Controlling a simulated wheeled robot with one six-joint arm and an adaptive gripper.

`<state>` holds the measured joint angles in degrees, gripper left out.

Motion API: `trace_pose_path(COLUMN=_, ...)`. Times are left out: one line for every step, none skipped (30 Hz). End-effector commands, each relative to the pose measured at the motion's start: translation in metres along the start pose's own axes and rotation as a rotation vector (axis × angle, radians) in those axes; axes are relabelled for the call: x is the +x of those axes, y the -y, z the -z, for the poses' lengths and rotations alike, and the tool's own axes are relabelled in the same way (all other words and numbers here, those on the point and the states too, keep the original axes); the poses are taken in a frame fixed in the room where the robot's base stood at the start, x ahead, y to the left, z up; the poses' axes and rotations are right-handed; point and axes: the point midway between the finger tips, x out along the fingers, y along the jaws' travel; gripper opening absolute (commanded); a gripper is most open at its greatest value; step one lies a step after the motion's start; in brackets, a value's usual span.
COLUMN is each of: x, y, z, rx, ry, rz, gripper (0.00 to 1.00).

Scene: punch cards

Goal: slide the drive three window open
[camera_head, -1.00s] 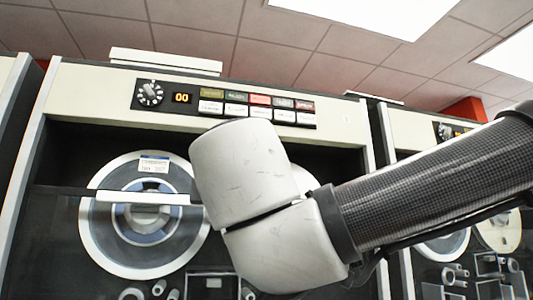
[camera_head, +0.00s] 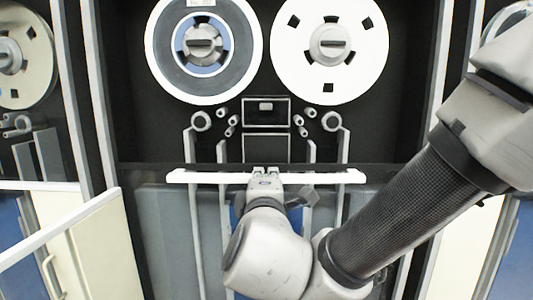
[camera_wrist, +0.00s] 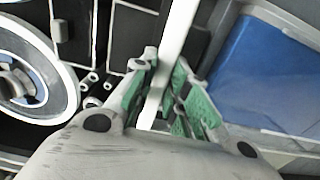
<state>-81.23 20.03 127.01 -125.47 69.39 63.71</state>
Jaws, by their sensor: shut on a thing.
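The drive three window is a dark, see-through pane (camera_head: 168,225) with a white handle bar (camera_head: 335,178) along its top edge. In the head view the bar lies level, below both tape reels, and the space above it is uncovered. My gripper (camera_head: 266,172) is shut on the middle of the bar from below. In the wrist view my gripper (camera_wrist: 160,85) has its green-padded fingers on either side of the white bar (camera_wrist: 179,32). My wrist hides part of the pane.
Above the bar are a left tape reel (camera_head: 203,45), a right white reel (camera_head: 329,43) and several small rollers. Neighbouring drives stand on both sides. Another white bar (camera_head: 60,229) slants across the lower left. My arm crosses the right side.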

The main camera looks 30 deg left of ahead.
Motion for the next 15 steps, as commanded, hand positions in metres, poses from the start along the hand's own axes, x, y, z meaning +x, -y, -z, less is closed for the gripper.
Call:
trace_pose_path(x=0.0002, y=0.0061, z=-0.0006, rx=-0.003, ry=0.001, rz=0.003, gripper=0.00)
trace_pose_path(x=0.0002, y=0.0083, z=-0.0006, rx=-0.003, ry=0.001, rz=0.003, gripper=0.00)
trace_pose_path(x=0.0002, y=0.0106, z=-0.0006, rx=-0.002, ry=0.001, rz=0.002, gripper=0.00)
trace_pose_path(x=0.0002, y=0.0121, z=-0.0006, rx=-0.002, ry=0.001, rz=0.002, gripper=0.00)
trace_pose_path(x=0.0002, y=0.0132, z=-0.0005, rx=-0.001, ry=0.001, rz=0.002, gripper=0.00)
trace_pose_path(x=0.0002, y=0.0143, z=-0.0005, rx=-0.001, ry=0.001, rz=0.002, gripper=0.00)
trace_pose_path(x=0.0003, y=0.0147, z=-0.0005, rx=-0.001, ry=0.001, rz=0.001, gripper=0.00)
trace_pose_path(x=0.0003, y=0.0151, z=-0.0006, rx=-0.001, ry=0.001, rz=0.001, gripper=0.00)
trace_pose_path(x=0.0003, y=0.0152, z=-0.0005, rx=-0.001, ry=0.002, rz=0.001, gripper=0.00)
trace_pose_path(x=0.0003, y=0.0152, z=-0.0005, rx=-0.001, ry=0.002, rz=0.001, gripper=0.00)
trace_pose_path(x=0.0003, y=0.0151, z=-0.0005, rx=-0.001, ry=0.002, rz=0.001, gripper=0.00)
trace_pose_path(x=0.0003, y=0.0150, z=-0.0005, rx=-0.001, ry=0.002, rz=0.001, gripper=0.00)
trace_pose_path(x=0.0003, y=0.0150, z=-0.0005, rx=-0.001, ry=0.002, rz=0.001, gripper=0.00)
trace_pose_path(x=0.0003, y=0.0149, z=-0.0005, rx=-0.001, ry=0.002, rz=0.001, gripper=0.00)
trace_pose_path(x=0.0003, y=0.0149, z=-0.0005, rx=-0.001, ry=0.002, rz=0.001, gripper=0.00)
